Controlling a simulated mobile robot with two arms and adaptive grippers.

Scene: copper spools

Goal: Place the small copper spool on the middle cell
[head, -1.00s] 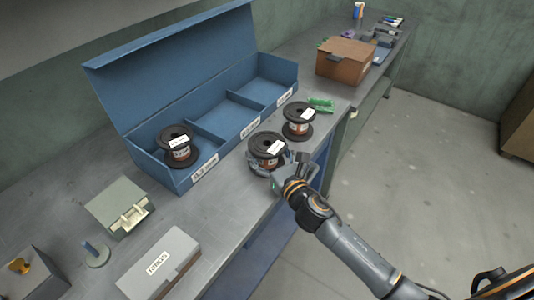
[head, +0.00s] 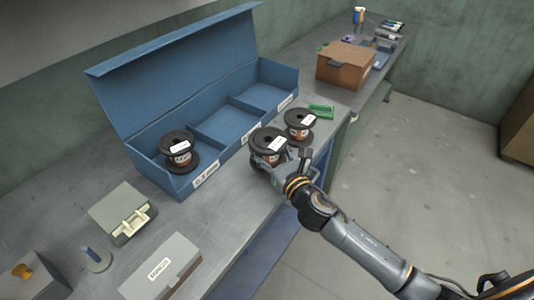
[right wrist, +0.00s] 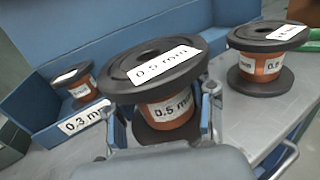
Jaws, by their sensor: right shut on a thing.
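A copper spool (head: 269,142) with black flanges and a "0.5 mm" label is in my right gripper (head: 268,160). In the right wrist view the spool (right wrist: 166,108) stands nearly upright between the two fingers (right wrist: 160,120), which close on its sides. It is in front of the blue box (head: 167,181), slightly above the bench as far as I can tell. The box's middle cell (head: 226,126) is empty. Its left cell holds another spool (head: 178,150), beside a "0.3 mm" label. My left gripper is not in view.
A third spool (head: 300,123) stands close to the right of the held one, near the bench edge. The right cell (head: 263,96) is empty. A green object (head: 320,110) lies beyond, with a brown box (head: 345,64) behind. Grey boxes (head: 160,268) stand at front left.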

